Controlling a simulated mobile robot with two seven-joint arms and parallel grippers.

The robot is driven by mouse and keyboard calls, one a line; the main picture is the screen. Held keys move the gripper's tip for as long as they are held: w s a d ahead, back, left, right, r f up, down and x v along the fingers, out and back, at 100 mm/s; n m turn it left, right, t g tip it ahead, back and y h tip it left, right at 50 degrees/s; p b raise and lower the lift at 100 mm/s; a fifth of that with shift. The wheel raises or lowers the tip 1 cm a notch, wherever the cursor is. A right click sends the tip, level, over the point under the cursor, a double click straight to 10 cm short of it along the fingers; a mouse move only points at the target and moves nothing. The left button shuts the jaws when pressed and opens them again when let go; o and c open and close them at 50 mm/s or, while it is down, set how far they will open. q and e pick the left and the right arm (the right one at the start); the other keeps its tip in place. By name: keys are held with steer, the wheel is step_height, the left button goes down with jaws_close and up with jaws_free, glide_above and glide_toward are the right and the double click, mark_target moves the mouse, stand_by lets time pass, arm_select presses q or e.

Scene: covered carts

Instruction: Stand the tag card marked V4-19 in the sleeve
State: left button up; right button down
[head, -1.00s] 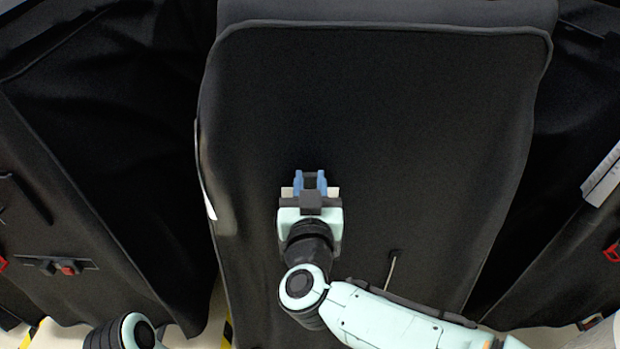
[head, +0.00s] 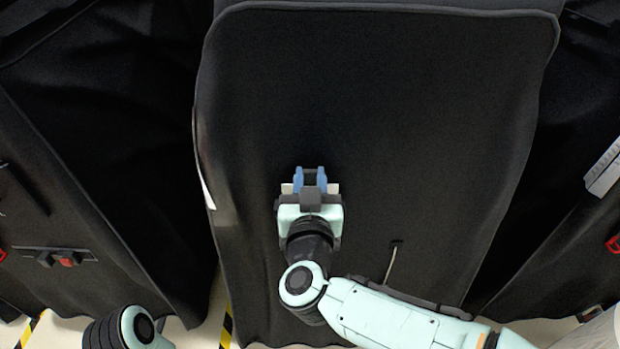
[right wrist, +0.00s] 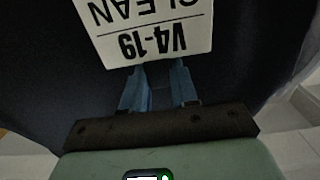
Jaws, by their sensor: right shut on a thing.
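The tag card (right wrist: 158,32) is white with black print. In the right wrist view it reads V4-19, upside down, with CLEAN beyond a line. My right gripper (head: 311,172) has blue fingers and is shut on the card's near edge, as the right wrist view (right wrist: 158,72) shows. In the head view only pale bits of the card (head: 335,188) show beside the gripper, over the black cart cover (head: 400,110). I cannot pick out the sleeve for sure. My left gripper is out of the head view; only part of that arm shows at the bottom left.
A small dark fitting with a thin pale strip (head: 391,265) is on the cover, right of my gripper. A white edge (head: 208,193) shows at the cover's left side. Dark covered carts stand on both sides, the left one with a red-buttoned fitting (head: 67,261).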

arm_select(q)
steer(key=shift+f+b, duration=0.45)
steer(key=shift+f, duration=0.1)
arm_select(e)
steer(key=shift+f, duration=1)
steer(key=c, duration=0.8)
jaws_free()
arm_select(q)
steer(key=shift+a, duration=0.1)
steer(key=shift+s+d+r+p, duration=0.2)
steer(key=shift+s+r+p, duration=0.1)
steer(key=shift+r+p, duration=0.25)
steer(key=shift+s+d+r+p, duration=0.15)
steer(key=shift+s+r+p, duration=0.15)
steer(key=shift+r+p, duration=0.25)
arm_select(e)
steer(key=s, duration=1.3)
steer(key=shift+s, duration=0.2)
